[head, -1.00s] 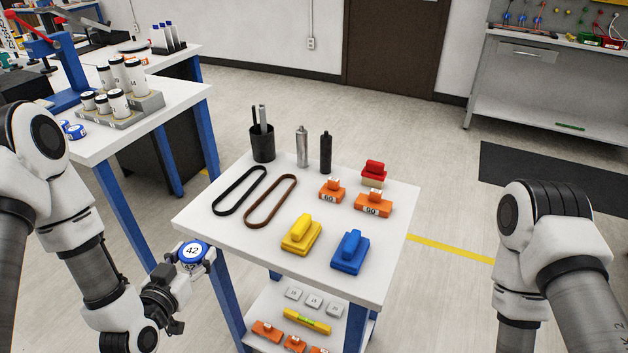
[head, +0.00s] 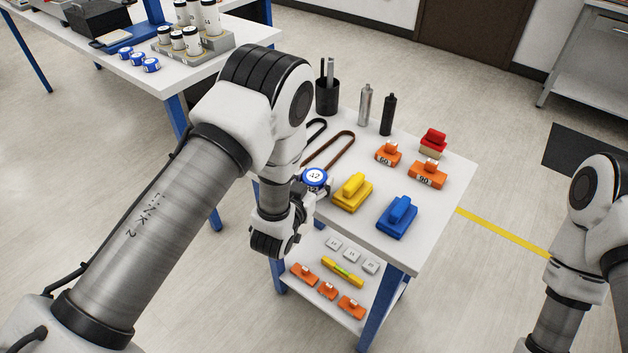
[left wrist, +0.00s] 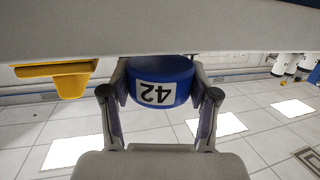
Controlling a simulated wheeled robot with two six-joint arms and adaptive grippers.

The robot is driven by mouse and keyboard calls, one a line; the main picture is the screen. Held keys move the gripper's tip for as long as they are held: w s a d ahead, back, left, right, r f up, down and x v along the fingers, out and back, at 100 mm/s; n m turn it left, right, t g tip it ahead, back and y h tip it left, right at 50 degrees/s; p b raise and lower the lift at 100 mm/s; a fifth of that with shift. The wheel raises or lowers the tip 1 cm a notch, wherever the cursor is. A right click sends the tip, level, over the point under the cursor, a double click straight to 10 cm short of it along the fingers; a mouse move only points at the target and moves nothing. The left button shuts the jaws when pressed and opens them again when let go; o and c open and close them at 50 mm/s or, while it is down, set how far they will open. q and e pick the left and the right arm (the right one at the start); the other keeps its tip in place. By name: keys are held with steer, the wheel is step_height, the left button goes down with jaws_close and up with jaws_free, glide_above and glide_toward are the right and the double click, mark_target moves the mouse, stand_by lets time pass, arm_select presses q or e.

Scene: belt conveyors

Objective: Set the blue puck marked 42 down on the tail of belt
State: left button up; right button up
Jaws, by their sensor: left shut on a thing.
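The blue puck marked 42 (head: 315,177) is held in my left gripper (head: 313,188) at the left edge of the white table, beside the yellow block. In the left wrist view the puck (left wrist: 158,82) sits between both fingers (left wrist: 160,100), its white 42 label facing the camera upside down. No conveyor belt with a tail is plainly in view. A brown belt loop (head: 330,150) and a black belt loop (head: 313,130) lie on the table, partly hidden by my left arm. My right arm shows at the right edge; its gripper is out of view.
The white table (head: 440,205) holds a yellow block (head: 352,192), a blue block (head: 397,217), orange blocks marked 60 (head: 388,153) and 90 (head: 428,174), a red block, two bottles and a black cup (head: 327,97). Several blue pucks (head: 138,58) stand on the back-left table.

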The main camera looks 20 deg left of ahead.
arm_select(q)
steer(key=shift+w+f, duration=0.15)
steer(key=shift+f, duration=0.9)
steer(key=o, duration=0.9)
